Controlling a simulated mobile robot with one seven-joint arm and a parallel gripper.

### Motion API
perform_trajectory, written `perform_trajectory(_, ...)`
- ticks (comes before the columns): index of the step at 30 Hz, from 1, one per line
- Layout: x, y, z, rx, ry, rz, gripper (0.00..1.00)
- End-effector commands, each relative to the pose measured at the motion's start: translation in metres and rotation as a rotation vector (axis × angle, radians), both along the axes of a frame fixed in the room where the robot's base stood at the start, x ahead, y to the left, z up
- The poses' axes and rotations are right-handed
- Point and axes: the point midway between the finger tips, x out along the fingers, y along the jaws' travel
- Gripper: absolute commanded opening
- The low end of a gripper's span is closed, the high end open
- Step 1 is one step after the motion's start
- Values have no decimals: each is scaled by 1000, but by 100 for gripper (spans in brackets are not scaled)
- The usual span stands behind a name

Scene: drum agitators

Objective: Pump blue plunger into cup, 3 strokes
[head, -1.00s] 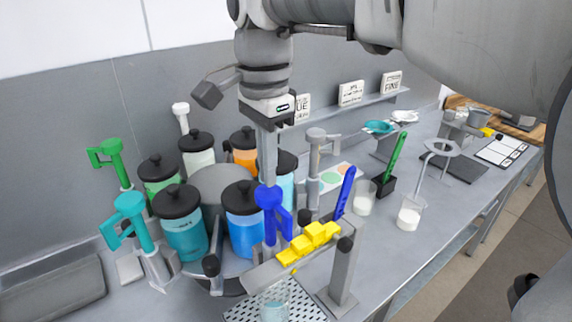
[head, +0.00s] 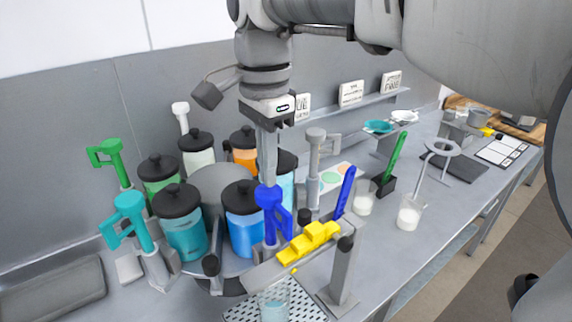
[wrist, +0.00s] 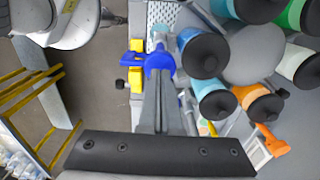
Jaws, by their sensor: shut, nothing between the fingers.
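The blue plunger (head: 268,198) stands upright in front of the blue-filled jar (head: 243,222), its side handle pointing right. My gripper (head: 268,182) is shut and empty, pointing straight down. Its fingertips are at the top of the plunger head and look to be touching it. In the wrist view the gripper (wrist: 160,82) overlaps the blue plunger head (wrist: 160,62). A clear cup (head: 273,304) with some pale blue liquid stands on the perforated drip tray (head: 237,313) below, partly hidden by the grey bar.
Yellow stepped blocks (head: 310,243) sit on the bar right of the plunger, beside a grey post (head: 344,272). A teal plunger (head: 133,210), a green plunger (head: 108,155) and several lidded jars surround the carousel. White-filled cups (head: 409,214) stand to the right.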

Motion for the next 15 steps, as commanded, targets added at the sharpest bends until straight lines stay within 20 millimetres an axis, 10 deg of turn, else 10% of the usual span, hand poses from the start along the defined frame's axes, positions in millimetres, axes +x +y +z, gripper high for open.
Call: perform_trajectory(15,0,0,-23,-1,1,0,0)
